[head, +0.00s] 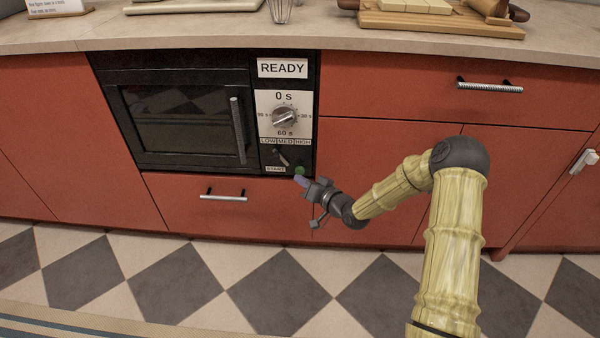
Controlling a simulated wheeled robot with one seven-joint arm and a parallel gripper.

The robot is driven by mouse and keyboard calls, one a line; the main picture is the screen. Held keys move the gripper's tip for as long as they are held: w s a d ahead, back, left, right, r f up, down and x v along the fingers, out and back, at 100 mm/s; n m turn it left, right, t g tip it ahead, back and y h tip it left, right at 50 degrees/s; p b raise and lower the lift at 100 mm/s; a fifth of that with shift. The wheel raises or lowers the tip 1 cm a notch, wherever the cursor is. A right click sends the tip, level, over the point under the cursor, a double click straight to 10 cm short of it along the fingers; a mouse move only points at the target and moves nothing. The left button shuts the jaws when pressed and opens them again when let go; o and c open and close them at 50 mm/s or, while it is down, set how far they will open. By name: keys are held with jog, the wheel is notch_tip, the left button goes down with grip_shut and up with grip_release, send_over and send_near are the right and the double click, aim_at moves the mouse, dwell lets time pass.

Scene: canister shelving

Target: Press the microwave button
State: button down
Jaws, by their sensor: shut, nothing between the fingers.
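The black microwave (175,125) is built into the red cabinets, with its door closed. Its control panel on the right has a READY sign (283,68), a round dial (284,117) marked 0 s and 60 s, a LOW/MED/HIGH lever (283,158) and a START label (275,169). A small green button (299,170) sits right of the START label. My gripper (302,182) is shut and empty. Its tip appears just below the green button in the picture; I cannot tell whether they touch.
The counter above holds a wooden board (440,24) at the right, a whisk (280,11) and a pale board (190,5). Drawer handles stick out below the microwave (223,197) and at the upper right (490,86). The checkered floor in front is clear.

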jog(key=shift+w, duration=0.4)
jog(key=shift+w, duration=0.3)
dwell(0.6)
jog(key=shift+w+d, duration=0.1)
jog(key=shift+w, duration=0.1)
dwell(0.4)
jog(key=shift+s+p, duration=0.3)
jog(key=shift+s, duration=0.65)
jog(key=shift+s+a+p, duration=0.2)
jog(key=shift+s+p, duration=0.3)
jog(key=shift+s, duration=2)
